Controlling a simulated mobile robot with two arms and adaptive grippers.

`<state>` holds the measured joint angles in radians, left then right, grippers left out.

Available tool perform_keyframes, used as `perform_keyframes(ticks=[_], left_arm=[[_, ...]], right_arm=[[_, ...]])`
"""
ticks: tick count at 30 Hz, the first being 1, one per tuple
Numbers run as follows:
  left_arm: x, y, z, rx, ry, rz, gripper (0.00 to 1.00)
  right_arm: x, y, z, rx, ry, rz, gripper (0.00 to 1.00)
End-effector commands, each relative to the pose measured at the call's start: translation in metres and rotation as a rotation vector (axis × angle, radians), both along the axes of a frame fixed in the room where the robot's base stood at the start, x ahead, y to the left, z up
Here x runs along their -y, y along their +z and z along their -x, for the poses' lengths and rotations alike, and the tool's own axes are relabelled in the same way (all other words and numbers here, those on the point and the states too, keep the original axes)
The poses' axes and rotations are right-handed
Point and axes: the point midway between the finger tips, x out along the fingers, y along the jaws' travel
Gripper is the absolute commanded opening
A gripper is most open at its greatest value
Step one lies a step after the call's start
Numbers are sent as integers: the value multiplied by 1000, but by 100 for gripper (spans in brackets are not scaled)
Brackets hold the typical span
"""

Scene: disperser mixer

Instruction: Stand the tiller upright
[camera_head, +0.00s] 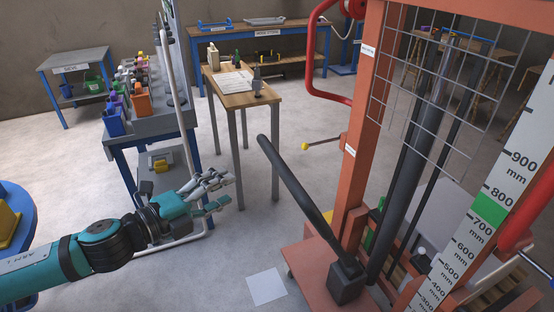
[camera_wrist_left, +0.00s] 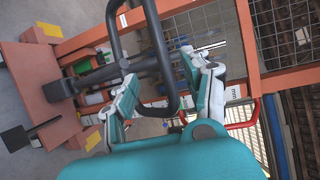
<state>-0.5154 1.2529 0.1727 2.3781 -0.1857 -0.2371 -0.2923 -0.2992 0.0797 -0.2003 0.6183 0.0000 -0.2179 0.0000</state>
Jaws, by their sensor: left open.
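The tiller (camera_head: 295,185) is a black bar tilted toward the upper left, rising from a dark block on the orange base of the machine. In the left wrist view its dark loop handle (camera_wrist_left: 161,50) shows ahead, with the shaft running left to the block. My left gripper (camera_head: 218,190) is open and empty, left of the tiller in the head view with a visible gap. In the left wrist view, the loop appears between the two spread fingers (camera_wrist_left: 165,90); I cannot tell its exact distance. My right gripper is not in view.
The orange frame (camera_head: 360,130) with a wire mesh guard (camera_head: 430,80) and a measuring scale (camera_head: 500,190) stands right of the tiller. A wooden table (camera_head: 240,98) and a bench with colored bins (camera_head: 142,100) stand behind. Open floor lies left of the tiller.

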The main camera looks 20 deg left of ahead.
Motion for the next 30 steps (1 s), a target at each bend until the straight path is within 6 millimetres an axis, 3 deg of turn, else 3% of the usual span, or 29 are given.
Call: perform_keyframes(ticks=[8,19,30], left_arm=[[7,-1,-19,3,4,-6,50],[22,-1,-47,2,5,-2,50],[50,-7,-102,0,5,1,50]], right_arm=[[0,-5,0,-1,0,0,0],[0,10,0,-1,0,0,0],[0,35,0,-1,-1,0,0]])
